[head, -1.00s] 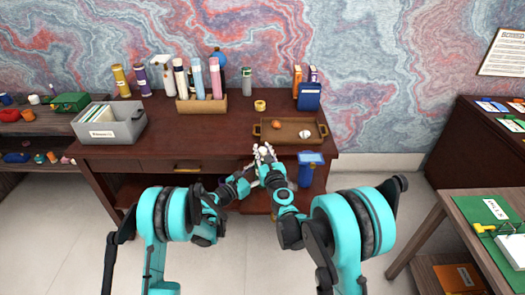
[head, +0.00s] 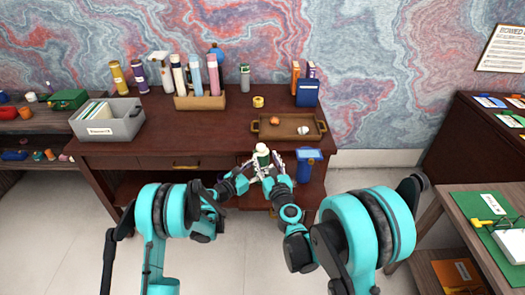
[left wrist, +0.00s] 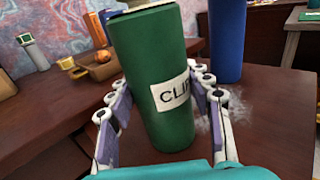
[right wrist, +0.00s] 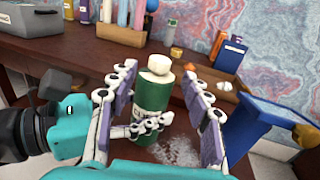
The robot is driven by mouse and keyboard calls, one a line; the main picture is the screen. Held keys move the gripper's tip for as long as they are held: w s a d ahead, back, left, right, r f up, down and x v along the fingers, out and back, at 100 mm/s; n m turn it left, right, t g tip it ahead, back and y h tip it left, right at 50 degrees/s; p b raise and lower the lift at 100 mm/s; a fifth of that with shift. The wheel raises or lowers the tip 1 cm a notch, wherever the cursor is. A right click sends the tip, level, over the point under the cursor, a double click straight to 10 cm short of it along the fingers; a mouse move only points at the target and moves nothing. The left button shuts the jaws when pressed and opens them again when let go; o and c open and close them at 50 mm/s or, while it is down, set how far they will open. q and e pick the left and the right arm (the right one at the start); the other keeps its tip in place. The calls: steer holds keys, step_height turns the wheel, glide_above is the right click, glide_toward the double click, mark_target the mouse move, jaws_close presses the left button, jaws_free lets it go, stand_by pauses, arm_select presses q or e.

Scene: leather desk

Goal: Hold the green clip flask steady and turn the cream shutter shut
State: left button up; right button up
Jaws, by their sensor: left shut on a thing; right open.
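The green clip flask (head: 263,158) stands near upright at the desk's front edge. It shows large in the left wrist view (left wrist: 155,75), with a partly visible "CLI" label. My left gripper (left wrist: 160,100) is shut on its body, with a finger on each side. The cream shutter (right wrist: 160,64) is the pale cap on the flask's top in the right wrist view. My right gripper (right wrist: 158,95) is open, its fingers on either side of the flask and apart from it. Whether the shutter is fully turned cannot be told.
A blue container (head: 309,158) stands just right of the flask, close to my right gripper. A brown tray (head: 258,129) with small objects lies behind. A grey file box (head: 130,122) and a rack of tubes (head: 188,103) stand further back. The desk's middle is clear.

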steer(key=v, duration=0.4)
steer(key=shift+s, duration=0.25)
arm_select(q)
steer(key=o, duration=1.3)
steer(key=shift+o, duration=0.2)
steer(key=shift+a, duration=0.1)
